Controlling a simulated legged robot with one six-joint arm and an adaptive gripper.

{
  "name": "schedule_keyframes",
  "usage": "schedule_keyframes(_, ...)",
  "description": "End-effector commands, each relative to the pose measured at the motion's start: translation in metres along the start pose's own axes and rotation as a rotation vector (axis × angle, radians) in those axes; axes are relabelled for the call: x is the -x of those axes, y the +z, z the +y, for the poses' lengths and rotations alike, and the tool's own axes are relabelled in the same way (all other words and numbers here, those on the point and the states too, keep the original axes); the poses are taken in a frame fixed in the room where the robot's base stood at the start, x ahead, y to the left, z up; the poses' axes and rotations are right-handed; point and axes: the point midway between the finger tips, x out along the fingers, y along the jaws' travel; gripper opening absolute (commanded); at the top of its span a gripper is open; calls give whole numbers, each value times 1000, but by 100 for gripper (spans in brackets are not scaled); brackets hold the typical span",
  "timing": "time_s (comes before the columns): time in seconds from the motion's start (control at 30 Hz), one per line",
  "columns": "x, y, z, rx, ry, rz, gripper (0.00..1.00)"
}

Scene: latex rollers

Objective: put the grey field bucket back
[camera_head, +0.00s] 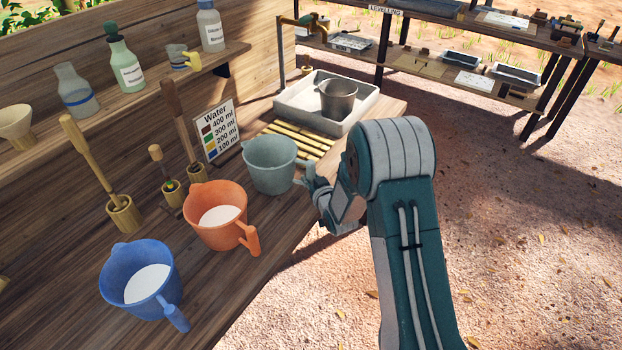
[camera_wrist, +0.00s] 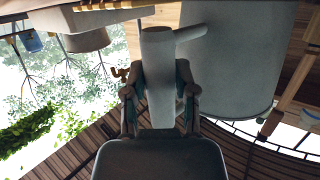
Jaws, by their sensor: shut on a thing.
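The grey field bucket (camera_head: 270,166) is upright at the bench's right edge, beside the yellow slats. It looks empty, and I cannot tell whether its base touches the bench. My gripper (camera_head: 307,181) is at its right side, shut on its handle, which is mostly hidden in the head view. In the wrist view the bucket (camera_wrist: 240,65) fills the upper right, and my gripper (camera_wrist: 159,95) has a finger on each side of the pale handle.
An orange jug (camera_head: 216,216) and a blue jug (camera_head: 141,281), both with white contents, stand nearer on the bench. Behind the bucket are a measure sign (camera_head: 217,132) and wooden holders with tools. A white basin (camera_head: 290,103) with a metal pot (camera_head: 338,101) stands beyond the slats (camera_head: 310,141).

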Motion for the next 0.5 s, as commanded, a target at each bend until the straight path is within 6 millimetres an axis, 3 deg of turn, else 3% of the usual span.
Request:
schedule_keyframes(0.4,-3,9,0,0,0,2,0)
schedule_keyframes(0.43,-3,9,0,0,0,2,41)
schedule_keyframes(0.5,-3,9,0,0,0,2,72)
